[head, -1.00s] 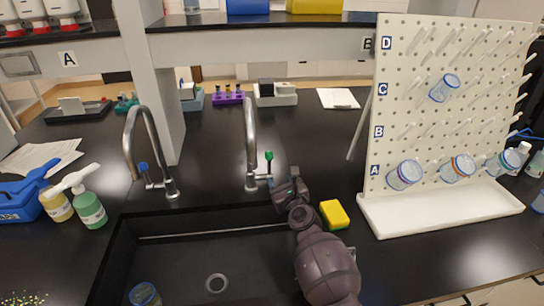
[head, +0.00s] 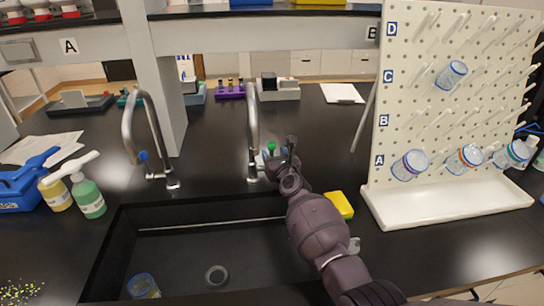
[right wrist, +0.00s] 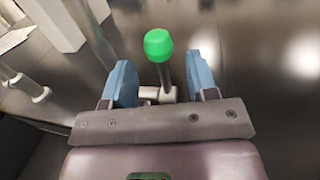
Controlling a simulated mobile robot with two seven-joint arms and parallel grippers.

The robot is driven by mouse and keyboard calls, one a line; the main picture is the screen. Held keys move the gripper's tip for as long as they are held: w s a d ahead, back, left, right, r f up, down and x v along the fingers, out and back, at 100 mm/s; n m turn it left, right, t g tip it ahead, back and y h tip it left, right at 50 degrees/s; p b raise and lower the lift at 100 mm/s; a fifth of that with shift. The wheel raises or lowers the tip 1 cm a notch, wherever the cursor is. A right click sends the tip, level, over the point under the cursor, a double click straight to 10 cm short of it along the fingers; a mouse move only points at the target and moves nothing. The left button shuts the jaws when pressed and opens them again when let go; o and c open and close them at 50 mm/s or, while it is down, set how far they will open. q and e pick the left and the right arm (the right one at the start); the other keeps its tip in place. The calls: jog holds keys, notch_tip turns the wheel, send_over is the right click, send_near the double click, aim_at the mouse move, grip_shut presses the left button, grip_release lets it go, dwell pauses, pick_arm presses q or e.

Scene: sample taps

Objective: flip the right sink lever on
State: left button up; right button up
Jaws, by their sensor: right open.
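The right tap (head: 252,130) is a tall curved metal spout behind the sink. Its lever, with a green knob (head: 271,147), stands on the tap's right side. My right gripper (head: 279,150) is at this lever, reaching in from the front right. In the right wrist view the green knob (right wrist: 158,45) and its metal stem stand between the two blue fingers of the gripper (right wrist: 160,88). The fingers are apart, with gaps on both sides of the stem. The left tap (head: 135,125) has a blue-knobbed lever (head: 143,156). My left gripper is not in view.
The black sink (head: 190,245) lies in front of the taps, with a clear cup (head: 143,286) in it. A yellow sponge (head: 340,204) sits right of my right arm. A white pegboard rack (head: 450,205) stands further right. Spray bottles (head: 88,195) stand at left.

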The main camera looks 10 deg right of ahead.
jog(key=shift+w+a+b, duration=0.15)
jog(key=shift+w+b, duration=0.2)
jog(key=shift+w, duration=0.3)
jog(key=shift+w+a+b, duration=0.15)
jog(key=shift+w+b, duration=0.15)
jog(key=shift+w, duration=0.35)
grip_shut()
